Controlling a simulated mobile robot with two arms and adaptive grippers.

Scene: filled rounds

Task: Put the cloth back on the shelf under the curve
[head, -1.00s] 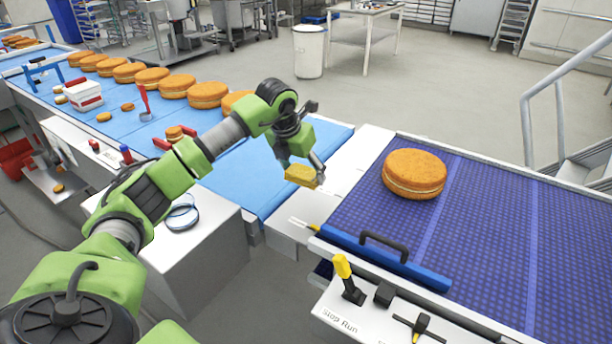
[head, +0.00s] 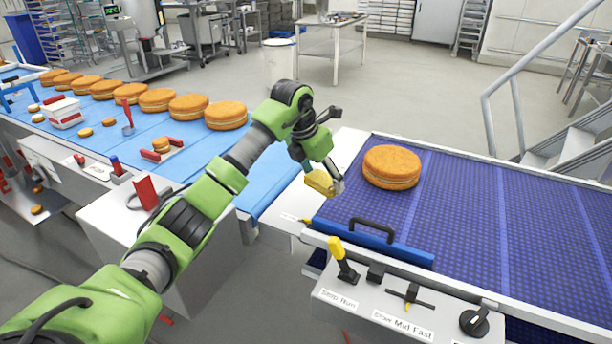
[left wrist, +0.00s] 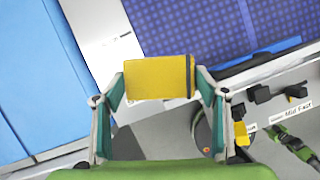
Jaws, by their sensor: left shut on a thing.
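My left gripper (head: 326,184) is shut on a yellow folded cloth (head: 319,183). It holds the cloth above the pale strip between the light blue belt and the dark blue belt. In the left wrist view the cloth (left wrist: 158,77) is a yellow block with a dark band near its right end, and it sits between the two fingers. I cannot make out a shelf or a curve for certain in these frames. My right gripper does not show.
A light blue belt (head: 265,180) carries a row of filled rounds (head: 226,114). One round (head: 391,167) sits on the dark blue belt (head: 460,215). A control panel with a yellow lever (head: 338,250) stands in front.

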